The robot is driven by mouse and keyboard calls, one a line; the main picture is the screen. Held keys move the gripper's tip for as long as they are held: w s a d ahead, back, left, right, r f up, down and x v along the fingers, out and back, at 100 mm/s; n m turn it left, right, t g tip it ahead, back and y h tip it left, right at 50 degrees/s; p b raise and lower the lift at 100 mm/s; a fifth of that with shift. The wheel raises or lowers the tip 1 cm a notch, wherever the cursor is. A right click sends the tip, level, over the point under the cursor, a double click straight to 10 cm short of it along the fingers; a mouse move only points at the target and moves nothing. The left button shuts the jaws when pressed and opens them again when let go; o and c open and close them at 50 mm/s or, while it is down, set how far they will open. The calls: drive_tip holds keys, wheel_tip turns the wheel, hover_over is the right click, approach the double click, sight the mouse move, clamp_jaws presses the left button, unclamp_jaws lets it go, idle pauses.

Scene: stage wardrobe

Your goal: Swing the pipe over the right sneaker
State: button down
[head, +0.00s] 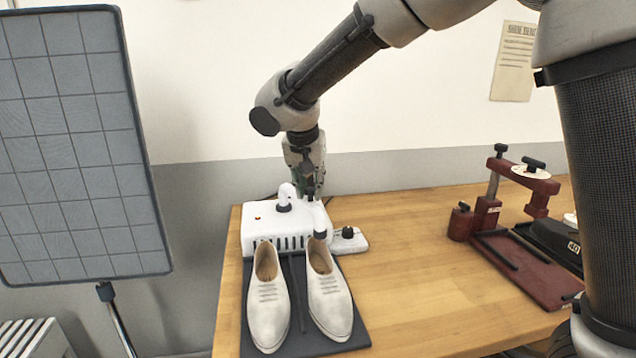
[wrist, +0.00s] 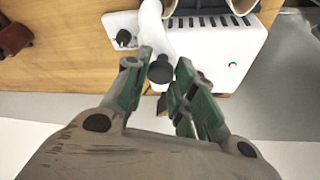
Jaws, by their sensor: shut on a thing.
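The right sneaker (head: 330,299), off-white, lies on a dark mat with its toe toward me. The white pipe (head: 319,219) rises from the back of a white dryer box (head: 262,223), and its dark end is by the heel opening of that sneaker. Whether it is centred over the opening I cannot tell. My gripper (head: 308,189) is behind the box, pointing down. In the wrist view my gripper (wrist: 164,66) is shut on the dark knob (wrist: 160,70) of the pipe (wrist: 152,28). The sneaker is mostly out of that view.
The left sneaker (head: 268,302) lies beside the right one. A small unit with a dark knob (head: 348,234) is at the box's right. A dark red press (head: 515,255) stands at right. The wooden table (head: 405,255) between is clear.

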drive_tip(key=shift+s+a+m, duration=0.2)
drive_tip(key=shift+a+m, duration=0.1)
drive_tip(key=shift+a, duration=0.05)
drive_tip(key=c, duration=1.2)
unclamp_jaws()
drive_tip(key=v, duration=1.2)
drive_tip(key=shift+w+a, duration=0.1)
drive_tip(key=shift+a, duration=0.05)
